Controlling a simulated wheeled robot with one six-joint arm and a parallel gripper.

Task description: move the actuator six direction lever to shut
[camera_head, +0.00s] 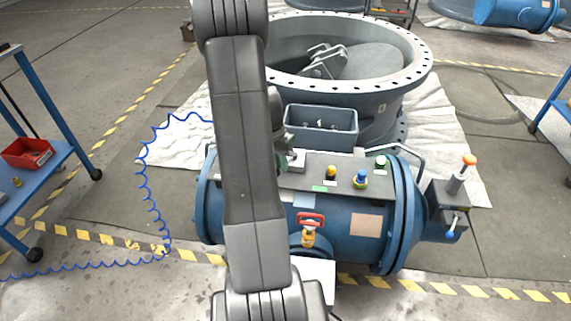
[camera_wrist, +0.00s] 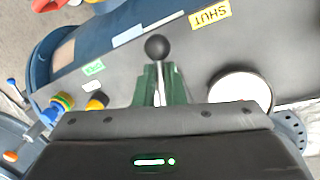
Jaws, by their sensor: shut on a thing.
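The direction lever, a light rod with a black ball knob (camera_wrist: 157,48), shows in the wrist view. My gripper (camera_wrist: 161,80) has its green fingers closed around the rod just below the knob. A yellow SHUT label (camera_wrist: 210,15) lies on the grey panel to the right of the knob. A small green label (camera_wrist: 93,67) lies to its left. The knob appears between the two labels. In the head view, the blue actuator (camera_head: 345,215) lies on its side with the panel on top. My arm hides the lever and most of my gripper there.
Yellow and blue knobs (camera_head: 361,178) and a green one (camera_head: 381,162) stand on the panel. A grey bin (camera_head: 320,125) stands behind it, before the big flanged valve (camera_head: 405,85). A red-handled tap (camera_head: 311,220) is in front. An orange-knobbed lever (camera_head: 469,160) is at right.

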